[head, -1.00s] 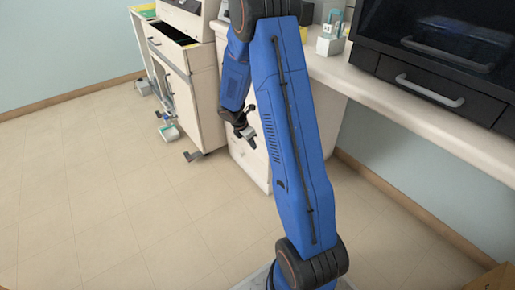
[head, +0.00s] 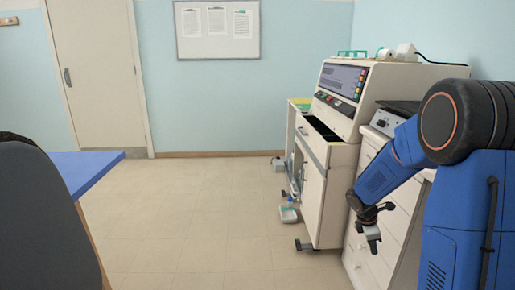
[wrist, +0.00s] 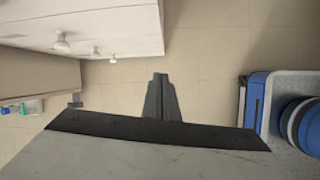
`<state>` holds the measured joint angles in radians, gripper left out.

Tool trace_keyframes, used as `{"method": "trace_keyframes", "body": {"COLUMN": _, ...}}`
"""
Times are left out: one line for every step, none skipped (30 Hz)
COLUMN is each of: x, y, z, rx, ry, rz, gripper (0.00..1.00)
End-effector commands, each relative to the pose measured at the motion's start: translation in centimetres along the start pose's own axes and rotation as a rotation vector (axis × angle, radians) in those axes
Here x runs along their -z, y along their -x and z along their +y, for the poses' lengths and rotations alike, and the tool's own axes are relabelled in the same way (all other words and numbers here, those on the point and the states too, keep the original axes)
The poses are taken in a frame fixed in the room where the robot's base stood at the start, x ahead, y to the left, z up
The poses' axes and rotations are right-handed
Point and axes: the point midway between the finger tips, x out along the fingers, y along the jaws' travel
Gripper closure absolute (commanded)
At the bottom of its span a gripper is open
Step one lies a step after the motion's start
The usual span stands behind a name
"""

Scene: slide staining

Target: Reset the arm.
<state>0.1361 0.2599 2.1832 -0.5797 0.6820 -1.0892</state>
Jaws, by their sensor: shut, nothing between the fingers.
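My blue arm (head: 465,210) fills the right side of the head view. It bends over at a dark joint, and the forearm slants down and left. My gripper (head: 373,243) hangs at its end, pointing down, in front of the white drawer cabinet. In the wrist view my gripper (wrist: 160,80) points out over the bare floor, with its dark fingers together and nothing between them. It appears apart from the cabinet.
A white cabinet (head: 325,195) on casters has an open top drawer and carries a machine (head: 345,85) with a panel. A blue table (head: 85,168) and dark chair (head: 40,215) stand left. The middle floor is clear.

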Motion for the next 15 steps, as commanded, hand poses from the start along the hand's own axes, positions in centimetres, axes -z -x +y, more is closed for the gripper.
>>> {"method": "trace_keyframes", "body": {"x": -0.2, "y": 1.7, "z": -0.7, "rx": -0.014, "ry": -0.048, "rz": 0.007, "gripper": 1.0}}
{"method": "trace_keyframes", "body": {"x": -0.3, "y": 2.5, "z": -1.1, "rx": -0.018, "ry": -0.078, "rz": 0.011, "gripper": 1.0}}
{"method": "trace_keyframes", "body": {"x": -0.3, "y": 3.6, "z": -1.7, "rx": -0.024, "ry": -0.118, "rz": 0.018, "gripper": 1.0}}
{"method": "trace_keyframes", "body": {"x": -0.4, "y": 4.4, "z": -2.2, "rx": -0.028, "ry": -0.148, "rz": 0.023, "gripper": 1.0}}
{"method": "trace_keyframes", "body": {"x": -0.4, "y": 5.1, "z": -2.6, "rx": -0.032, "ry": -0.177, "rz": 0.029, "gripper": 1.0}}
{"method": "trace_keyframes", "body": {"x": -0.5, "y": 6.2, "z": -3.2, "rx": -0.038, "ry": -0.216, "rz": 0.037, "gripper": 1.0}}
{"method": "trace_keyframes", "body": {"x": -0.5, "y": 6.9, "z": -3.7, "rx": -0.043, "ry": -0.247, "rz": 0.043, "gripper": 1.0}}
{"method": "trace_keyframes", "body": {"x": -0.5, "y": 7.6, "z": -4.2, "rx": -0.045, "ry": -0.276, "rz": 0.05, "gripper": 1.0}}
{"method": "trace_keyframes", "body": {"x": -0.6, "y": 8.6, "z": -5.0, "rx": -0.05, "ry": -0.314, "rz": 0.058, "gripper": 1.0}}
{"method": "trace_keyframes", "body": {"x": -0.6, "y": 9.3, "z": -5.5, "rx": -0.054, "ry": -0.344, "rz": 0.065, "gripper": 1.0}}
{"method": "trace_keyframes", "body": {"x": -0.6, "y": 10.0, "z": -6.0, "rx": -0.057, "ry": -0.373, "rz": 0.073, "gripper": 1.0}}
{"method": "trace_keyframes", "body": {"x": -0.6, "y": 10.9, "z": -6.7, "rx": -0.062, "ry": -0.411, "rz": 0.083, "gripper": 1.0}}
{"method": "trace_keyframes", "body": {"x": -0.6, "y": 11.5, "z": -7.3, "rx": -0.064, "ry": -0.44, "rz": 0.091, "gripper": 1.0}}
{"method": "trace_keyframes", "body": {"x": -0.6, "y": 12.1, "z": -7.8, "rx": -0.065, "ry": -0.469, "rz": 0.098, "gripper": 1.0}}
{"method": "trace_keyframes", "body": {"x": -0.6, "y": 13.0, "z": -8.6, "rx": -0.069, "ry": -0.506, "rz": 0.11, "gripper": 1.0}}
